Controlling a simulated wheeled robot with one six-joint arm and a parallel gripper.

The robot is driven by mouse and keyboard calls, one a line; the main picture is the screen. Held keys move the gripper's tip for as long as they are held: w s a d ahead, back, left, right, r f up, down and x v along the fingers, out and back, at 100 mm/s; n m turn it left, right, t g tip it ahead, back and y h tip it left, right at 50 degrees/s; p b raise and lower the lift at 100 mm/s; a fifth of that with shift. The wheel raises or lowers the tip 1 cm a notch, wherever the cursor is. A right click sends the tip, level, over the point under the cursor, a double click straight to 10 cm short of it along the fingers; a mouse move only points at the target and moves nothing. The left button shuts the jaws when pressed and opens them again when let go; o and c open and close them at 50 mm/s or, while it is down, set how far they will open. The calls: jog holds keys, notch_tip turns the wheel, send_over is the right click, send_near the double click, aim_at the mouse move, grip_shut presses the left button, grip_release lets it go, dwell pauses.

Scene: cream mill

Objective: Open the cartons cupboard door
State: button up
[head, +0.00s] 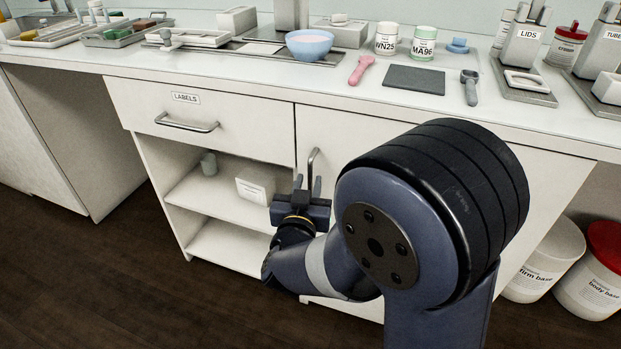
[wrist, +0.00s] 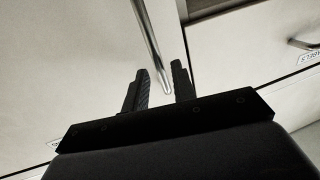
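The cupboard door (head: 325,127) is a cream panel right of the drawer and open shelves. It looks closed, and my arm hides much of it. No readable cartons label shows on it. Its vertical metal bar handle (head: 314,160) is near the door's left edge. My gripper (head: 307,186) is open in front of the handle's lower part, fingers pointing at the door. In the wrist view, the handle (wrist: 149,42) runs down to between the two fingertips (wrist: 161,75). I cannot tell whether either finger touches it.
A labels drawer (head: 190,117) and open shelves (head: 225,195) holding a cup and a box are left of the door. The worktop above carries a blue bowl (head: 309,45), jars and tools. Tubs (head: 590,270) stand at the right. The floor at front left is clear.

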aim_at(310, 177)
jog(key=shift+w+d, duration=0.15)
jog(key=shift+w, duration=0.7)
jog(key=shift+w+d, duration=0.1)
jog(key=shift+w, duration=0.75)
grip_shut()
